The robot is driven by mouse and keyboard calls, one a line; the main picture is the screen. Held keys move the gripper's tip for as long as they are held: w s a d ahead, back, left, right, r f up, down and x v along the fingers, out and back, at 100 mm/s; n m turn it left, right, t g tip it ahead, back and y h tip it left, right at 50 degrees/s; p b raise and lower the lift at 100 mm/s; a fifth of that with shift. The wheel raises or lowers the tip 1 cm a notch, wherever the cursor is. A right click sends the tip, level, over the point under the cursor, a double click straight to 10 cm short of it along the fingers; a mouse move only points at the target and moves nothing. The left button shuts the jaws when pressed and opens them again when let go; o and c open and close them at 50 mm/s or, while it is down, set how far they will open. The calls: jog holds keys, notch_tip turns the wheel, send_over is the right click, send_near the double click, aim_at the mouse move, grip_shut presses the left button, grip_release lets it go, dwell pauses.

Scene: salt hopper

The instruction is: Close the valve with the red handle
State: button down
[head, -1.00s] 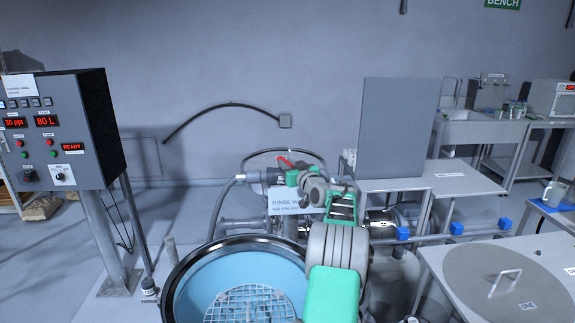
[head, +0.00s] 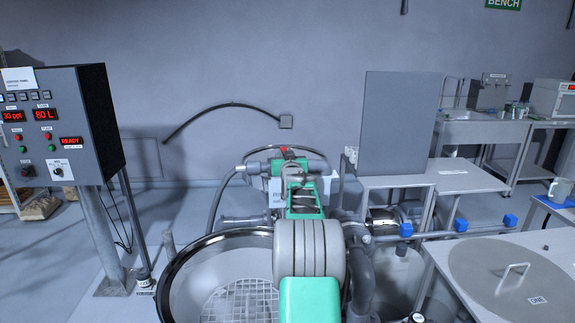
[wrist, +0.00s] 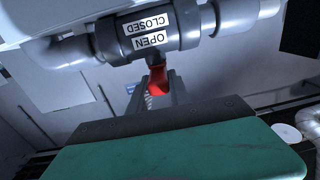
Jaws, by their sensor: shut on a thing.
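The red handle (wrist: 158,78) hangs below the grey valve body (wrist: 115,42) in the wrist view, pointing toward my gripper. The body carries upside-down OPEN and CLOSED labels. My gripper (wrist: 160,94) is shut on the red handle, its dark fingers on either side of it. In the head view a small piece of the red handle (head: 284,149) shows above the grey pipe (head: 258,166). My arm hides most of the valve and the fingertips there.
A round basin (head: 170,278) with a grate is at the front left. The control panel (head: 92,110) stands further left and reads READY. A metal table with a round lid (head: 490,280) is at the right. A grey upright panel (head: 400,115) stands behind the pipes.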

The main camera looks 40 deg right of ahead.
jog(key=shift+w+m+g+h, duration=0.1)
jog(key=shift+m+g+h, duration=0.2)
jog(key=shift+m+h, duration=0.1)
jog(key=c, duration=1.2)
grip_release()
jog(key=shift+a, duration=0.1)
jog(key=b+v, duration=0.2)
jog(key=v, duration=0.5)
jog(key=shift+s+a+b, duration=0.25)
jog(key=shift+s+b, duration=0.05)
jog(key=shift+b, duration=0.1)
